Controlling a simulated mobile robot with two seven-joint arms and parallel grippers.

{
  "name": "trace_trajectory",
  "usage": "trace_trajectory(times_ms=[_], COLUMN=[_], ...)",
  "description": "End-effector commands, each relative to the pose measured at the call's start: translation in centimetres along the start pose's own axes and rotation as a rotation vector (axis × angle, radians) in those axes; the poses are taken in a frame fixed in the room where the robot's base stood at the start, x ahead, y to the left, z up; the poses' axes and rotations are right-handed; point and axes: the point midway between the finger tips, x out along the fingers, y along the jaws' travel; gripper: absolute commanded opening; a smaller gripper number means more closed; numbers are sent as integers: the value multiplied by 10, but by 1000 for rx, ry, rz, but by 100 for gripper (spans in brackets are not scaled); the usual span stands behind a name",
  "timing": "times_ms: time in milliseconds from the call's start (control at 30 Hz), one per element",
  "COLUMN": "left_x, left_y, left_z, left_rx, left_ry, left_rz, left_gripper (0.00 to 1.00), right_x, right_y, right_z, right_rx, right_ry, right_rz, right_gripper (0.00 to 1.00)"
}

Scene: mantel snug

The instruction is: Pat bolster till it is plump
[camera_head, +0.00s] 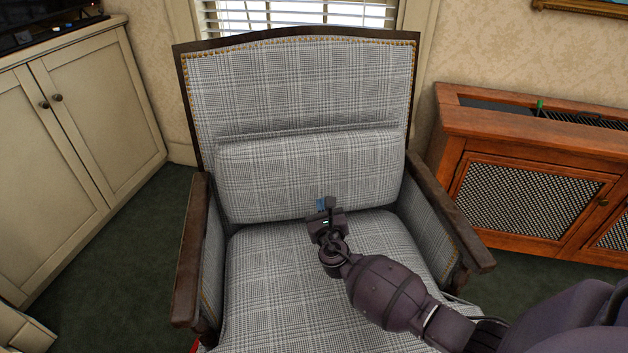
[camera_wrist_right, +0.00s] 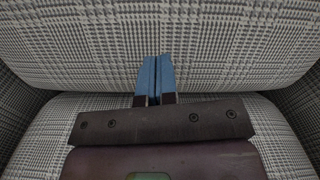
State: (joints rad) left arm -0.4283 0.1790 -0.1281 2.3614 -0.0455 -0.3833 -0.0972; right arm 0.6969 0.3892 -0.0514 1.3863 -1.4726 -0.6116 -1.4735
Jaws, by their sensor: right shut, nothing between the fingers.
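The bolster (camera_head: 305,170) is a grey plaid cushion lying across the armchair against its backrest. It fills the upper part of the right wrist view (camera_wrist_right: 230,45). My right gripper (camera_head: 324,204) is in front of the lower middle of the bolster, above the seat. Its blue fingers (camera_wrist_right: 155,79) are shut with nothing between them, and their tips overlap the bolster's lower front in the picture. I cannot tell whether they touch it. My left gripper is not in view.
The armchair has dark wooden armrests, left (camera_head: 190,250) and right (camera_head: 450,215), flanking the seat (camera_head: 275,280). A cream cabinet (camera_head: 85,130) stands at the left. A wooden cabinet with mesh doors (camera_head: 530,195) stands at the right. A window with blinds (camera_head: 295,14) is behind.

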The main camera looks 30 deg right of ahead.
Motion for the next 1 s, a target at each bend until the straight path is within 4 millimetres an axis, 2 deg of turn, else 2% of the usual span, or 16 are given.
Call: trace_trajectory(times_ms=[1000], left_x=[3], left_y=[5], left_z=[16], left_rx=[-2], left_ry=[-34], left_rz=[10], left_gripper=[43], right_x=[41], right_y=[0], right_z=[-1], right_rx=[-1], right_ry=[1], right_rz=[0], right_gripper=[0])
